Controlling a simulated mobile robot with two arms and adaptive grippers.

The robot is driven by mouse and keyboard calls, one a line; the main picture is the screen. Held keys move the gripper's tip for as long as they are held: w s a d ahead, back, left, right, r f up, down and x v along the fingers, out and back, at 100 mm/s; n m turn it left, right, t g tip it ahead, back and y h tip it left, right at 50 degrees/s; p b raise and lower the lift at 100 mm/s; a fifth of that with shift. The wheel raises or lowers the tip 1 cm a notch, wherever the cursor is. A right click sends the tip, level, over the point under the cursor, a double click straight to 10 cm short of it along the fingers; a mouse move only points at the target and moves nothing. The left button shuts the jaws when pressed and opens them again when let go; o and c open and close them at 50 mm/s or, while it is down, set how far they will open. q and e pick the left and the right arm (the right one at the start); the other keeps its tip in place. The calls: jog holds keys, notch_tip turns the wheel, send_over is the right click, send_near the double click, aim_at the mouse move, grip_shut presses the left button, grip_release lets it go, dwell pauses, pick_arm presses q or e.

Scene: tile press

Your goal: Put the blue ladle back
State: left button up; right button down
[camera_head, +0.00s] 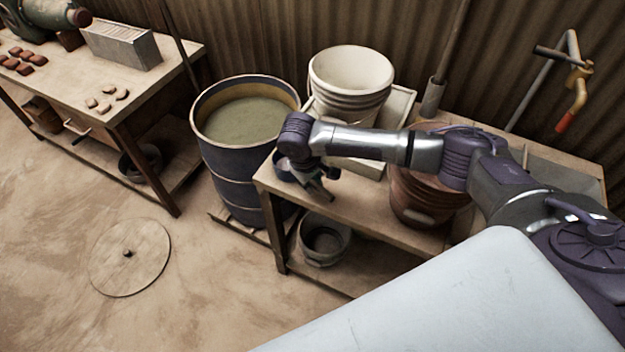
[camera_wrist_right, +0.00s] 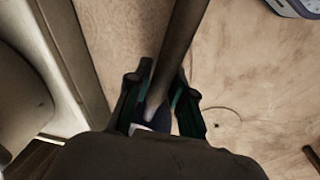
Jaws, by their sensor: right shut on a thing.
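My right gripper (camera_head: 322,188) reaches in from the right and points down at the left end of the near wooden table. It is shut on a thin thing that I take to be the blue ladle; its dark handle (camera_wrist_right: 182,45) runs up from between the fingers (camera_wrist_right: 160,95) in the right wrist view. A bluish part shows low between the fingers. A dark blue rounded shape (camera_head: 286,167) shows beside the gripper in the head view; I cannot tell if it is the ladle's bowl. My left gripper is out of view.
A dark blue barrel (camera_head: 222,165) of murky liquid stands left of the table (camera_head: 300,220). A white bucket (camera_head: 350,70) and a brown bucket (camera_head: 425,205) stand near my arm. A round lid (camera_head: 130,258) lies on the open floor. Another table (camera_head: 150,75) stands at left.

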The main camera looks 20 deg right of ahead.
jog(key=c, duration=1)
grip_release()
